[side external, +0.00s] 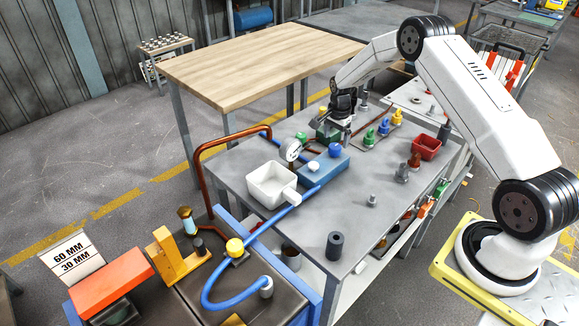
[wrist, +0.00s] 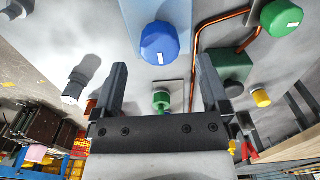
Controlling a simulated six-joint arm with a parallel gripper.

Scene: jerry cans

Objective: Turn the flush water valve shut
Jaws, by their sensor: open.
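A blue valve knob (side external: 335,150) stands on a blue block (side external: 322,174) on the grey bench. In the wrist view the blue knob (wrist: 159,43) has a white mark on its face and lies just beyond the fingertips, roughly between them. A green knob (wrist: 281,17) with a white mark shows off to the right, by copper pipe. No label shows which knob is for flush water. My gripper (side external: 335,132) is above the bench, close behind the blue knob. In the wrist view my gripper (wrist: 163,75) is open and empty, apart from both knobs.
A pressure gauge (side external: 291,150) and a white square container (side external: 271,186) stand left of the blue block. A blue hose (side external: 296,208) runs off it toward the front.

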